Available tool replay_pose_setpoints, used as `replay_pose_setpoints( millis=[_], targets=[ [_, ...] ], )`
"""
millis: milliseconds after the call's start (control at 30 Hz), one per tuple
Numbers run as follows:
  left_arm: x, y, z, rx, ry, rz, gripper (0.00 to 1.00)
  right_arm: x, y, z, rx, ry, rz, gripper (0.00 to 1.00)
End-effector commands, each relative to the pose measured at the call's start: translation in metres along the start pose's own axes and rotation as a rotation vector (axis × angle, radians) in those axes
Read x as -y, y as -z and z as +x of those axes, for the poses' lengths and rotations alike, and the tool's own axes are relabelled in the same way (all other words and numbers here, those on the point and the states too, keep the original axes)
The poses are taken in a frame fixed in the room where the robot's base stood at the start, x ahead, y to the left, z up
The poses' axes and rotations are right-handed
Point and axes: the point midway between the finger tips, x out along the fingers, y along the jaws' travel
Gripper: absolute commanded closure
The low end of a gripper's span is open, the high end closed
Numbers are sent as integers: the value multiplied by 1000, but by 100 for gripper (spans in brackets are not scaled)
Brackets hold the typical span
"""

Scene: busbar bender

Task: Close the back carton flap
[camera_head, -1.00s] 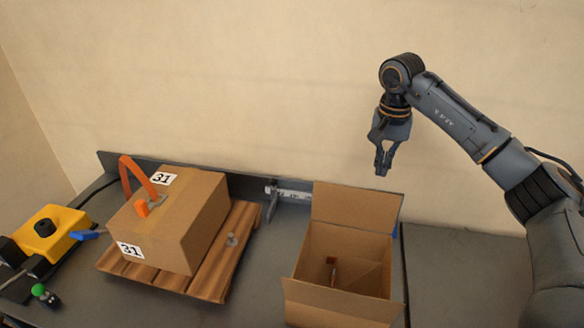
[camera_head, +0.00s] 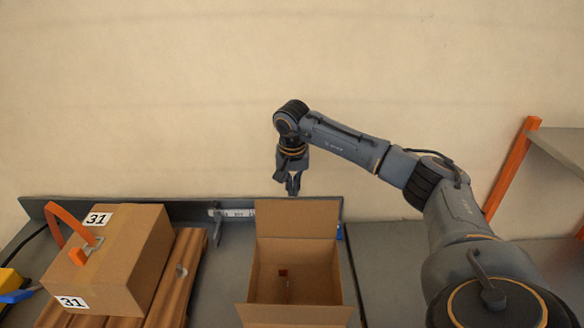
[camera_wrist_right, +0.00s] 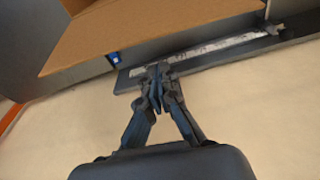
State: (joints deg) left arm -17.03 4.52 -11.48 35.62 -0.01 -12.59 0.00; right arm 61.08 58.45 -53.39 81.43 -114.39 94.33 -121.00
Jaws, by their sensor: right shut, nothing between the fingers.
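The open carton (camera_head: 295,272) stands on the grey bench at the lower middle of the head view. Its back flap (camera_head: 297,218) stands up along the far edge, and its front flap (camera_head: 294,315) leans out toward me. My right gripper (camera_head: 293,188) is shut and empty, pointing down just behind and above the top edge of the back flap. In the right wrist view the closed fingertips (camera_wrist_right: 158,75) are apart from the flap (camera_wrist_right: 140,30), which fills the upper left. My left gripper is not in view.
An orange post and shelf (camera_head: 512,165) stand at right.

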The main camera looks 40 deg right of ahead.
Motion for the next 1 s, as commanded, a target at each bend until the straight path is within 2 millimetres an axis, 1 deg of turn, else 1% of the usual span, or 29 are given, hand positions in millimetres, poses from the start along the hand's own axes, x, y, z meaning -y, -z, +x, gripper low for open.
replay_pose_setpoints(
  millis=[33,200,333,767,1000],
  targets=[
    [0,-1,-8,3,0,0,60,0,-6,-10,-4,4,-4,100],
    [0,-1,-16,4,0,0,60,0,-24,-15,-4,4,-3,100],
    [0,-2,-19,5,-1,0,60,0,-30,-16,-4,5,-1,100],
    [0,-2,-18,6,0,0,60,1,-32,-16,-6,5,-1,100],
    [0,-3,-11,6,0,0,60,1,-30,-16,-52,6,-2,100]
  ],
)
